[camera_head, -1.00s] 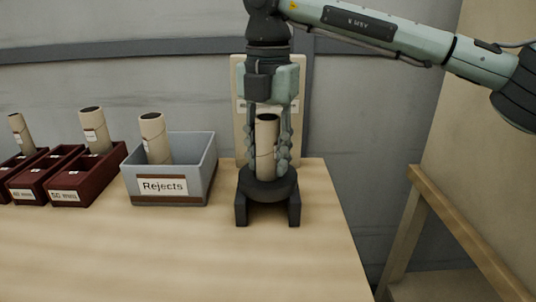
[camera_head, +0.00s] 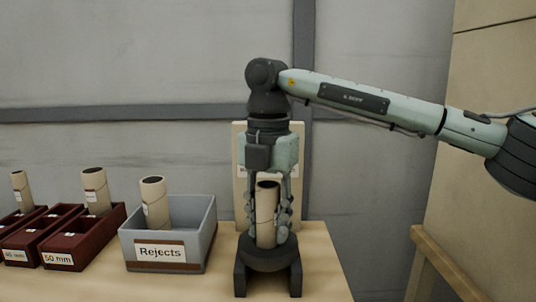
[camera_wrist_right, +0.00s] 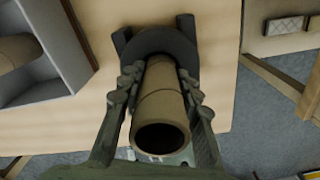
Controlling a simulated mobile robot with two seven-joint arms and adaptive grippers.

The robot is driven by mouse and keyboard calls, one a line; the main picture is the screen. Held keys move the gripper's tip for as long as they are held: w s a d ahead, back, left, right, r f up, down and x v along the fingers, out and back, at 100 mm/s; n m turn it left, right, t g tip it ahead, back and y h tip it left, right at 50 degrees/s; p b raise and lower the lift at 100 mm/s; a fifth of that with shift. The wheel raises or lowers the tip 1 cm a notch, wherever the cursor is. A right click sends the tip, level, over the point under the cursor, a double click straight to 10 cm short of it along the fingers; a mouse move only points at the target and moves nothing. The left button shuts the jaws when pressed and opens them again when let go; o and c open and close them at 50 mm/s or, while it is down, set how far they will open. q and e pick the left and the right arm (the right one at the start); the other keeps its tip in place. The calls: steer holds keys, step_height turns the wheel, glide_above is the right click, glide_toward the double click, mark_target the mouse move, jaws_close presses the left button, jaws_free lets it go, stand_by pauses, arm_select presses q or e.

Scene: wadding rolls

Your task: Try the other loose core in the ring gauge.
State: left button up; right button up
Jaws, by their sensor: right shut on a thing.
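A tan cardboard core (camera_head: 266,214) stands upright at the ring gauge (camera_head: 267,252), a dark ring on a dark stand near the table's right end. My right gripper (camera_head: 267,222) points down and is shut on this core, with a finger on each side. The right wrist view also shows the core (camera_wrist_right: 160,105) between the fingers, its open end toward the camera and its far end at the dark ring (camera_wrist_right: 160,40). How deep the core sits in the ring is hidden. My left gripper is not in view.
A grey bin labelled Rejects (camera_head: 160,253), holding one core (camera_head: 154,203), stands left of the gauge. Dark red trays, one marked 50 mm (camera_head: 57,258), with cores (camera_head: 96,192) stand farther left. A pale board (camera_head: 240,175) stands behind the gauge.

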mark_target(268, 184)
steer(key=o, duration=1.2)
steer(key=shift+r, duration=4)
step_height(268, 184, down, 8)
steer(key=shift+f, duration=0.1)
steer(key=shift+r, duration=0.4)
